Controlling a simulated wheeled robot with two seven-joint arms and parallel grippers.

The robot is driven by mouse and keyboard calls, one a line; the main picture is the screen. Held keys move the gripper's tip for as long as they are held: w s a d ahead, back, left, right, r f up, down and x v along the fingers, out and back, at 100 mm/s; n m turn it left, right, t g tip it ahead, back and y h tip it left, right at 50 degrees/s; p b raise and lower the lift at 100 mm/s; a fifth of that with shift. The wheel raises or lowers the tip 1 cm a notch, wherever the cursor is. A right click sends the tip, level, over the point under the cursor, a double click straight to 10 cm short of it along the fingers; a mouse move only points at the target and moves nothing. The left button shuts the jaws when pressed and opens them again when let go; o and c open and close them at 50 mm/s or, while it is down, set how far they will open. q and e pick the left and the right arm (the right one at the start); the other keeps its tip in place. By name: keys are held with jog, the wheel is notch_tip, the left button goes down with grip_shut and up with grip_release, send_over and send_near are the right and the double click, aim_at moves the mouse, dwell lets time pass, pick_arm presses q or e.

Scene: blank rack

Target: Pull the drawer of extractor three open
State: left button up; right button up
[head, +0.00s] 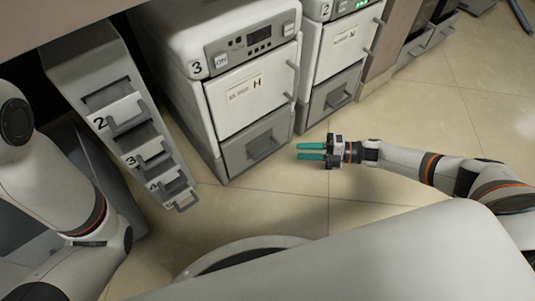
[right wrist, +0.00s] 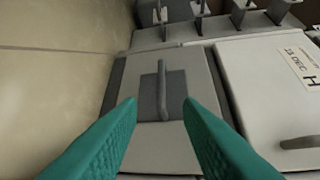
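Extractor three (head: 188,62) is the white cabinet marked 3, with a grey control panel on top and a white door (head: 250,92) below. Its grey drawer (head: 237,152) is at the bottom, flush with the front and apparently shut. The drawer's bar handle (head: 263,147) shows in the right wrist view (right wrist: 162,88) ahead of and between my fingertips. My right gripper (head: 298,151) is open and empty, its teal fingers pointing at the drawer from in front. A gap seems to remain between fingertips and handle. My left gripper is out of view.
Extractor two (head: 335,45) stands close on the right with its own grey drawer (head: 335,95). A leaning grey rack (head: 85,65) with numbered slots and handles stands at the left. A round pale rim (head: 250,242) lies low in front. The tiled floor (head: 450,110) at the right is clear.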

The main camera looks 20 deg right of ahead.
aim_at(268, 149)
jog(key=shift+b+x, duration=2.15)
jog(key=shift+x, duration=3.75)
jog(key=shift+s+r, duration=0.15)
jog(key=shift+c, duration=0.4)
grip_shut()
